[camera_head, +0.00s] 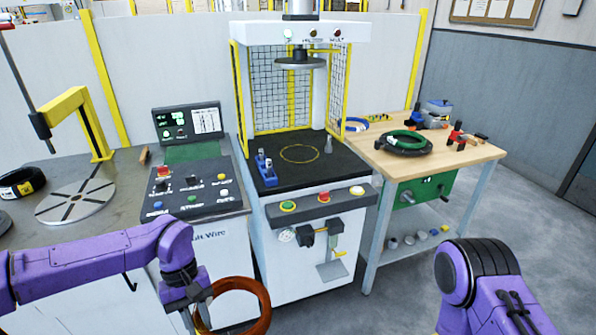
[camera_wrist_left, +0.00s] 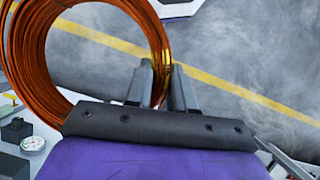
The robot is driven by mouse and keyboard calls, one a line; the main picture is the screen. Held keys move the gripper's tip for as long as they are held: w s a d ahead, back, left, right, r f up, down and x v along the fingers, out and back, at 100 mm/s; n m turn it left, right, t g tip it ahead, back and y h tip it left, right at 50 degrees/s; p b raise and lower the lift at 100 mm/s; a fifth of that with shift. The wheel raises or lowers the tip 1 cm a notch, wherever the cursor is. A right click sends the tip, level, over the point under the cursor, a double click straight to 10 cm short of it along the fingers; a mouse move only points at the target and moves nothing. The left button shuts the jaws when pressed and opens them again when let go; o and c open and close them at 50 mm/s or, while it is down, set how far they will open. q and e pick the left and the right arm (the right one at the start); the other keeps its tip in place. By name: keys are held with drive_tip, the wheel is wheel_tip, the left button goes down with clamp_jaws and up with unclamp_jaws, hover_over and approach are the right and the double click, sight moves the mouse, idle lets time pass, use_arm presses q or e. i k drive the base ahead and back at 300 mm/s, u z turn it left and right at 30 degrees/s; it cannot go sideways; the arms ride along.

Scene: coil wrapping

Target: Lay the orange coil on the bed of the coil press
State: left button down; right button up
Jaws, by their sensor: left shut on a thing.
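The orange coil (camera_head: 262,290) is a ring of copper-coloured wire at the bottom of the head view, in front of the press. My left gripper (camera_head: 198,312) is shut on the rim of the coil and holds it in the air. In the left wrist view the coil (camera_wrist_left: 30,62) fills the upper left, with its rim between the fingers of the gripper (camera_wrist_left: 160,85). The coil press (camera_head: 315,205) stands behind, with a dark bed (camera_head: 283,172) marked by a yellow circle. My right arm shows at the lower right, but its gripper is out of view.
A blue block-shaped holder (camera_head: 265,168) and a small grey cone (camera_head: 328,145) stand on the bed. A round press plate (camera_head: 300,63) hangs above. Yellow-framed mesh guards flank it. A control panel (camera_head: 190,185) is left, a wooden workbench (camera_head: 440,160) right.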

sight(300, 154)
drive_tip(key=u, duration=0.1)
drive_tip(key=k, duration=0.45)
drive_tip(key=z, duration=1.1)
drive_tip(key=i, duration=1.35)
drive_tip(key=u, duration=0.5)
